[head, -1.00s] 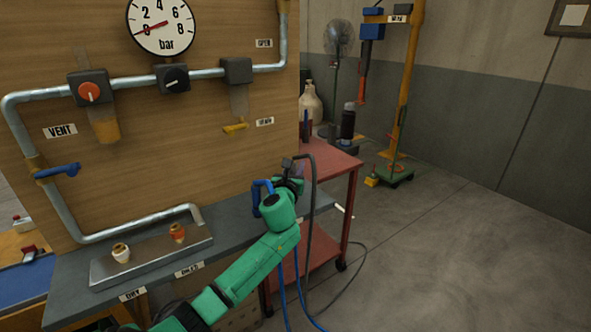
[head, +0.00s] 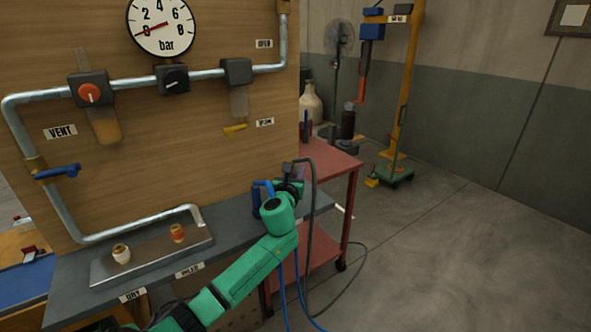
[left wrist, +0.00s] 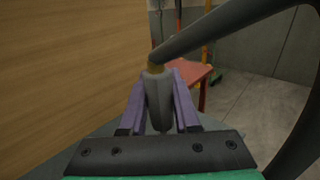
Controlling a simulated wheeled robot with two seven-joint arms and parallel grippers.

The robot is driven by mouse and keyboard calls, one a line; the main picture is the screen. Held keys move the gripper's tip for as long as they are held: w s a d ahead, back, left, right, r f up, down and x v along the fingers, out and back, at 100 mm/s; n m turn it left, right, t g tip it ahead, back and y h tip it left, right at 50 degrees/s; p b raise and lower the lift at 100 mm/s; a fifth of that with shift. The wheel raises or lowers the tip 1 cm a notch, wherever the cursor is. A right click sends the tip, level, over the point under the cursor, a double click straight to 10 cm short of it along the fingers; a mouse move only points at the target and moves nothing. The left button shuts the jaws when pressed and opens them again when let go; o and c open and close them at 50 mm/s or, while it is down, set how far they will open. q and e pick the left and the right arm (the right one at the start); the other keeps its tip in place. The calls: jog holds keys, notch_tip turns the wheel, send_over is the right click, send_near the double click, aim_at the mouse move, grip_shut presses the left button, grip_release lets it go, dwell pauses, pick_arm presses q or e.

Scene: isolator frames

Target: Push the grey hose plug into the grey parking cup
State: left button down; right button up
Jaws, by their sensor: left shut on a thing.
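The grey hose plug (left wrist: 158,100) stands between the two purple fingers of my left gripper (left wrist: 158,104) in the left wrist view. The fingers are shut on it, and a brass-coloured collar joins it to a thick dark hose (left wrist: 225,30). In the head view my left gripper (head: 289,183) is at the right end of the grey bench, close to the board's right edge. The hose (head: 313,215) arches over it and hangs down. The plug is mostly hidden there. I cannot make out the grey parking cup in either view. My right gripper is not in view.
The wooden board (head: 130,180) with pipes and valves rises behind. A red cart (head: 335,162) stands right of the bench; open floor lies beyond.

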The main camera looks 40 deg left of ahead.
pick_arm(q)
jog(key=shift+f+b, duration=1.2)
jog(key=shift+f, duration=0.2)
dwell(0.5)
jog(key=c, duration=0.6)
grip_release()
jog(key=shift+o, duration=0.2)
jog(key=v, duration=1.4)
jog(key=shift+s+d, duration=0.15)
jog(key=shift+s, duration=0.1)
